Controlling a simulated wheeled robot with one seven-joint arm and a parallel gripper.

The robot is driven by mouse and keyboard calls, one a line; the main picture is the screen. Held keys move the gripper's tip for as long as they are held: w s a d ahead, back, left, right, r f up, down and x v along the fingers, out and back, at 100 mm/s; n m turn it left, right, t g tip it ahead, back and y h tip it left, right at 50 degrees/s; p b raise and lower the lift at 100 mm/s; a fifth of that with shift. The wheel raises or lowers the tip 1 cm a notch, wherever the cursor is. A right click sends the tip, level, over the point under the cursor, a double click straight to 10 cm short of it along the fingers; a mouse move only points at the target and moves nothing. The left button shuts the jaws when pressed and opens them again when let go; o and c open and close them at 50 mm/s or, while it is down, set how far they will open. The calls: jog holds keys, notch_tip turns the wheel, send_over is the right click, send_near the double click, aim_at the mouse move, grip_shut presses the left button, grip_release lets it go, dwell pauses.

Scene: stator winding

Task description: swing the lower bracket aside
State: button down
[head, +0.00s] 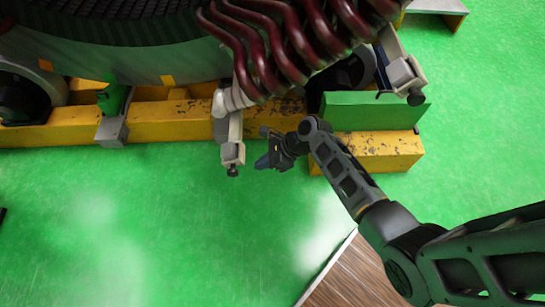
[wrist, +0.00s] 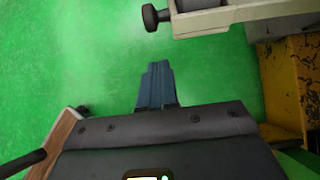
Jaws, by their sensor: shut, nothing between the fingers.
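A pale bracket arm (head: 230,140) with a dark knob at its lower end hangs below the dark red coils in the head view. A second pale bracket (head: 404,76) with a dark knob is at the right of the coils. Which one is the lower bracket I cannot tell for certain. My gripper (head: 263,162) is just right of the first bracket's lower end, apart from it in the picture. In the wrist view my gripper's blue fingers (wrist: 157,75) are together and empty. A pale bracket (wrist: 225,16) with a dark knob crosses the top right there.
The large stator (head: 130,60) with dark red coils (head: 285,40) rests above a worn yellow beam (head: 60,130). A green block (head: 372,113) sits on the yellow beam right of my gripper. The green floor (head: 130,220) is open at the lower left.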

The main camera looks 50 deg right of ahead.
jog(key=shift+w+a+f, duration=0.3)
jog(key=shift+w+a, duration=0.3)
jog(key=shift+w+a+f, duration=0.35)
jog(key=shift+w+a, duration=0.2)
jog(key=shift+w, duration=0.05)
jog(key=shift+w+a+f, duration=0.3)
jog(key=shift+w+a, duration=0.3)
jog(key=shift+a, duration=0.1)
jog(key=w+a+f+b, duration=0.4)
jog(key=w+b, duration=0.3)
jog(key=w, duration=0.2)
jog(key=w+a+f+m+t+h+b, duration=0.1)
jog(key=w+a+f+b, duration=0.3)
jog(key=w+a+b, duration=0.3)
jog(key=w+a+f+m+h+b, duration=0.1)
jog(key=w+a+f+b, duration=0.3)
jog(key=w+b, duration=0.3)
jog(key=shift+w+a+f+t+b, duration=0.35)
jog(key=shift+w+a, duration=0.3)
jog(key=shift+w, duration=1.4)
